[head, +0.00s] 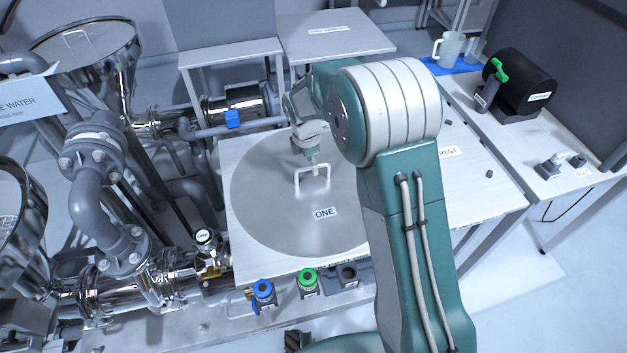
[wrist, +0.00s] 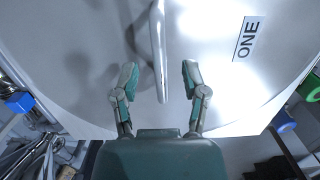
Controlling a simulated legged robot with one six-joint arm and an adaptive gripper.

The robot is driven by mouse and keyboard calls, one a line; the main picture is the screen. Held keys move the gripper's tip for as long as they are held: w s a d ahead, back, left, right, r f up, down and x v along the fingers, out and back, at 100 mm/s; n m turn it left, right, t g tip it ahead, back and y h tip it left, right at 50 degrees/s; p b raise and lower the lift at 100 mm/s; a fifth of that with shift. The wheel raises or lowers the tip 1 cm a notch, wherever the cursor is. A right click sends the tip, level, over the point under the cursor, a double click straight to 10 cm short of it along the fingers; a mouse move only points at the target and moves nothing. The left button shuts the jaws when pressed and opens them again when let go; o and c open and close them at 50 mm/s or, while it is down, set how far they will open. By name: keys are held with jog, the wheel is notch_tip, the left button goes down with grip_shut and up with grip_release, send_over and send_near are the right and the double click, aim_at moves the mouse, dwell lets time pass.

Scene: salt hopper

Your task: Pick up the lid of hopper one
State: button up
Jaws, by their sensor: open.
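The lid of hopper one (head: 270,215) is a large round grey metal disc marked "ONE", lying flat on a pale table. A white U-shaped handle (head: 312,172) stands up near its middle. My gripper (head: 308,163) is over the handle, partly hidden behind my arm in the head view. In the wrist view my gripper (wrist: 160,80) is open, with one finger on each side of the handle (wrist: 159,50). The fingers look apart from the handle, with a gap on both sides. The lid (wrist: 215,90) fills most of the wrist view. My arm hides the lid's right part in the head view.
Pipes and a steel hopper (head: 85,50) crowd the left. A blue cap (head: 263,292) and a green cap (head: 307,279) stand at the table's front edge. A bench (head: 555,140) at right holds a black cylinder (head: 517,84) and a white jug (head: 449,48).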

notch_tip(320, 180, down, 2)
jog(key=shift+a+f, duration=0.1)
jog(key=shift+a, duration=0.05)
jog(key=shift+d, duration=0.2)
grip_shut()
jog(key=shift+w, duration=0.1)
jog(key=shift+a+r, duration=0.1)
jog(key=shift+r, duration=0.1)
